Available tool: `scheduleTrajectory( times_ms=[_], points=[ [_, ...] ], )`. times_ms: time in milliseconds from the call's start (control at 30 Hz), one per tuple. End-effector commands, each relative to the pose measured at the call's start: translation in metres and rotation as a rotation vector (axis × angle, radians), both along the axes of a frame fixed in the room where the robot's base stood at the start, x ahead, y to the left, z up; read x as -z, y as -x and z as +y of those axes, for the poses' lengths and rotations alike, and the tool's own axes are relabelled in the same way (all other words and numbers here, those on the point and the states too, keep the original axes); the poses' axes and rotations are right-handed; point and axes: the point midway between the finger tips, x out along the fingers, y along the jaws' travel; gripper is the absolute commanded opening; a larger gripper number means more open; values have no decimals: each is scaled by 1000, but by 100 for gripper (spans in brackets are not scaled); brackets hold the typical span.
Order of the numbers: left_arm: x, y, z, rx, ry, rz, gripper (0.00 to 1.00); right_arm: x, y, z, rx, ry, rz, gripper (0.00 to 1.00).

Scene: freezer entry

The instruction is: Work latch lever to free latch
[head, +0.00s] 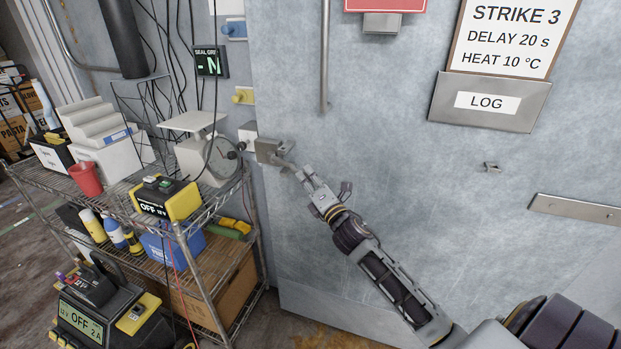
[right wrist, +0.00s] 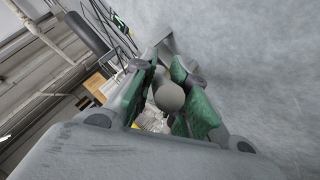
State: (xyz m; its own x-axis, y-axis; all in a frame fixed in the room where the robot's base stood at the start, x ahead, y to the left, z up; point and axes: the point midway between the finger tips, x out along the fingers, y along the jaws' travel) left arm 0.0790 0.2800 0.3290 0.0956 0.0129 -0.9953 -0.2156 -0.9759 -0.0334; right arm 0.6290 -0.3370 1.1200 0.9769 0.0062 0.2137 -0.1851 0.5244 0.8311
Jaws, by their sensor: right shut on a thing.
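The latch (head: 269,151) is a grey metal block at the left edge of the large grey door (head: 420,230). Its lever points toward my right gripper, and my gripper covers most of it in the head view. My right gripper (head: 294,171) reaches in from the lower right and is shut on the lever. In the right wrist view, the lever's rounded grey end (right wrist: 169,97) sits between the green-padded fingers of the right gripper (right wrist: 167,88). My left gripper is not in view.
A wire shelf cart (head: 120,207) with a dial scale (head: 219,158), a red cup (head: 86,179) and a yellow-black device (head: 165,197) stands close left of the latch. A vertical door handle (head: 325,60) is above. The door face to the right is mostly clear.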

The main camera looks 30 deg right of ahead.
Motion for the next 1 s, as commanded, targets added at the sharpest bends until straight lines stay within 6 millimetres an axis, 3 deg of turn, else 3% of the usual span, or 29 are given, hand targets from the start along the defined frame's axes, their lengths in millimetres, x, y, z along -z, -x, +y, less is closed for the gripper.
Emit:
scheduleTrajectory(
  times_ms=[367,400,567,767,1000],
  points=[
    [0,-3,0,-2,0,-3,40,0,0,0,11,0,2,0],
    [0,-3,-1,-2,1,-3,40,0,0,0,11,0,2,19],
    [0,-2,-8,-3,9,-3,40,0,0,0,10,0,1,37],
    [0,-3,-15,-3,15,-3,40,-1,0,0,10,0,0,37],
    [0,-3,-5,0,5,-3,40,-1,2,0,9,0,-1,37]
  ],
)
